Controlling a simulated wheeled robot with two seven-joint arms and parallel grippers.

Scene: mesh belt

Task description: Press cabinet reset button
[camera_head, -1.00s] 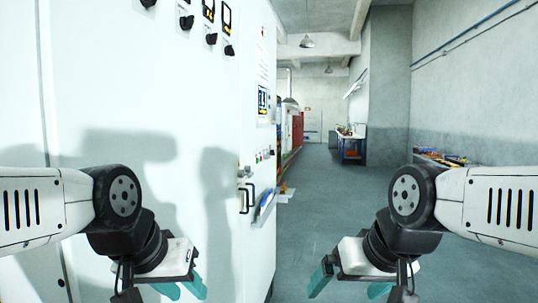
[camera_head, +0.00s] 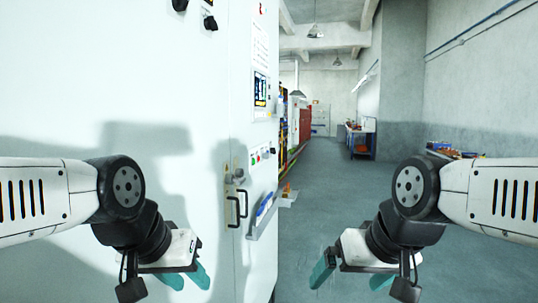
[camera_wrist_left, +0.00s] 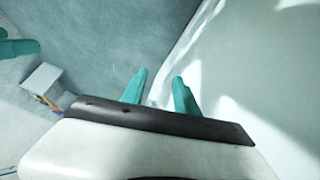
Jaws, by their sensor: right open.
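The tall white cabinet (camera_head: 110,90) fills the left of the head view. A row of small coloured buttons (camera_head: 262,154), including red and green, sits on its narrower right-hand face, above black handles (camera_head: 237,208). The buttons are too small to tell which one is the reset. My left gripper (camera_head: 187,278) is low in front of the cabinet, below and left of the buttons, open and empty. Its two teal fingers (camera_wrist_left: 160,78) stand apart in the left wrist view, touching nothing. My right gripper (camera_head: 350,278) is open and empty over the floor, right of the cabinet.
A blue-and-white document holder (camera_head: 263,214) juts from the cabinet face. Black knobs (camera_head: 209,22) show at the top. The aisle floor (camera_head: 335,200) is clear. A workbench (camera_head: 360,140) stands far back, with a low bench of items (camera_head: 450,150) along the right wall.

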